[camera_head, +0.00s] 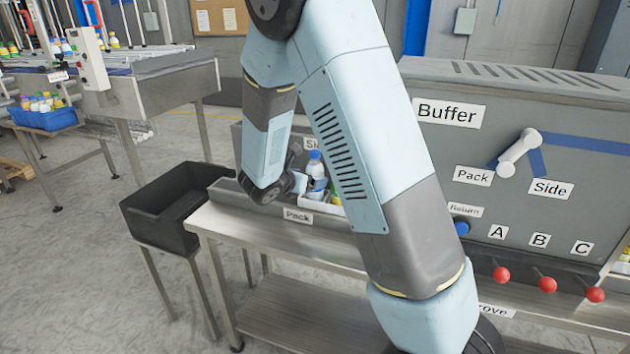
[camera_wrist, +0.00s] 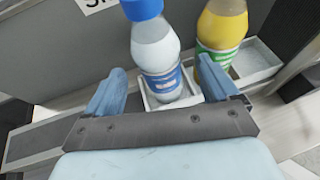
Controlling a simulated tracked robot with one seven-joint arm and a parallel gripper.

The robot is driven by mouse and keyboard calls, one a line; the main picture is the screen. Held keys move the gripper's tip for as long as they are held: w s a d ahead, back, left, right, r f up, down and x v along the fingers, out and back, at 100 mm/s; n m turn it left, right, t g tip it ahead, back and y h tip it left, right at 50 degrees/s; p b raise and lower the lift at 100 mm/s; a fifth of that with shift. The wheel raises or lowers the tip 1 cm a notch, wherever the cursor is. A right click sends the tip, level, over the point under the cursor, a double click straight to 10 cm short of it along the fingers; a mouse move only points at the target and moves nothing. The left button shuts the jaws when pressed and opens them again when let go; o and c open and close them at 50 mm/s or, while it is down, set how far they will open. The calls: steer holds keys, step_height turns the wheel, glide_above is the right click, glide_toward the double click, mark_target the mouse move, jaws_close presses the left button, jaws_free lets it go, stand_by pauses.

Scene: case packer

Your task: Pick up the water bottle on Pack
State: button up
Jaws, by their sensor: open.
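The water bottle (camera_wrist: 157,58) is clear with a blue cap and a blue label. It stands in a white tray (camera_wrist: 257,64) in the wrist view, and it also shows behind my arm in the head view (camera_head: 315,178). My gripper (camera_wrist: 160,84) is open, with its two blue fingers pointing at the bottle, one on each side in the picture. I cannot tell whether the fingers touch it. The Pack label (camera_head: 298,216) is on the front of the bench section below the bottle. My arm hides part of this area in the head view.
A yellow bottle (camera_wrist: 219,32) with a green label stands right of the water bottle, close to the right finger. A black bin (camera_head: 165,208) stands left of the metal bench. The grey Buffer machine (camera_head: 500,130) with a lever (camera_head: 520,146) and red knobs is at the right.

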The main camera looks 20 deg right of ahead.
steer(key=x, duration=0.5)
steer(key=shift+a+f, duration=0.2)
steer(key=shift+f, duration=0.1)
steer(key=shift+c, duration=0.3)
steer(key=c, duration=1.2)
